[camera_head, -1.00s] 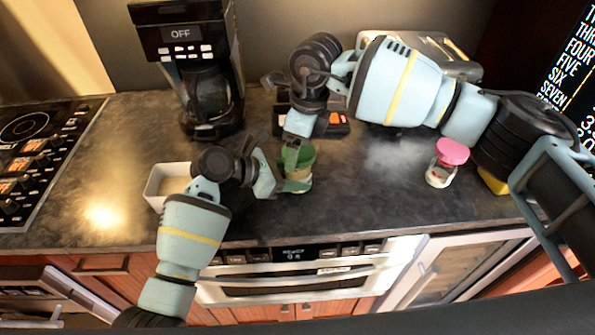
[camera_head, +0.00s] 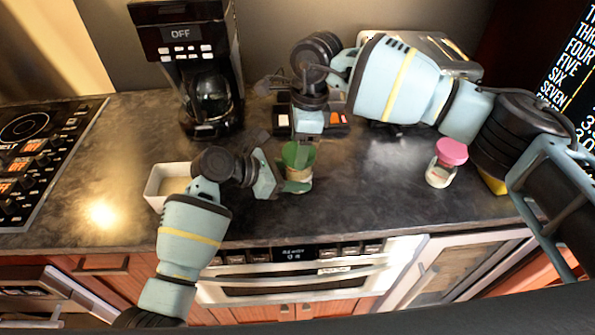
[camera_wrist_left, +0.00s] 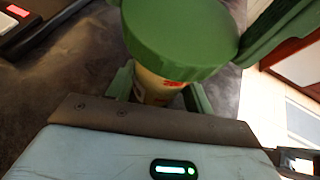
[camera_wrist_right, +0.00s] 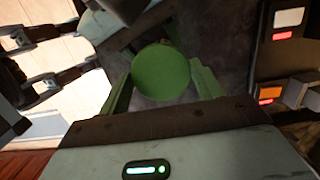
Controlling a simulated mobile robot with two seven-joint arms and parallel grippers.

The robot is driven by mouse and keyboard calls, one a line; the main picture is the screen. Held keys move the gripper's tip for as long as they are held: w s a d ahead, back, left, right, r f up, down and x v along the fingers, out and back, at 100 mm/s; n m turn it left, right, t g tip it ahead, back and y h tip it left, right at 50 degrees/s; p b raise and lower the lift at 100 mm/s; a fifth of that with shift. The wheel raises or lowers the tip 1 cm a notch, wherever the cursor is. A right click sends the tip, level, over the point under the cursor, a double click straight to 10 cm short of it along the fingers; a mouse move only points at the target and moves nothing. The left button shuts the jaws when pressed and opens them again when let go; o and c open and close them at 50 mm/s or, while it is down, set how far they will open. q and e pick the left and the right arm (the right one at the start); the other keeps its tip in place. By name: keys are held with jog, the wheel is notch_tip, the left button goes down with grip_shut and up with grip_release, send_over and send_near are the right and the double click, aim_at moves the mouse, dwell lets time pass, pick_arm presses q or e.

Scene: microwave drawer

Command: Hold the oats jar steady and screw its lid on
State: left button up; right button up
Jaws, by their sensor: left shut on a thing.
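The oats jar (camera_wrist_left: 160,88) stands on the dark counter, its round green lid (camera_head: 297,154) on top of it. My left gripper (camera_head: 292,186) is shut on the jar's body from the side. In the left wrist view, its green fingers flank the pale body below the lid. My right gripper (camera_wrist_right: 161,72) is over the jar, pointing down. Its spread green fingers stand on either side of the lid, which is round and centred between them in the right wrist view. The fingers look open, with slight gaps at the lid's edge. The jar's threads are hidden by the lid.
A white square container (camera_head: 165,181) is left of the jar, by my left arm. A pink-lidded jar (camera_head: 441,163) is at the right. A coffee maker (camera_head: 205,90) and a dark device with lit buttons (camera_head: 335,119) stand behind. The counter's front edge is close.

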jog(key=shift+s, duration=0.1)
jog(key=c, duration=0.3)
jog(key=shift+s+a+f+m+t, duration=0.1)
jog(key=shift+m+t, duration=0.2)
jog(key=shift+m, duration=1.9)
jog(key=m, duration=0.4)
jog(key=shift+h, duration=0.3)
jog(key=shift+m, duration=0.3)
jog(key=shift+t, duration=0.3)
jog(key=m, duration=0.4)
jog(key=shift+h, duration=0.3)
jog(key=shift+m, duration=0.3)
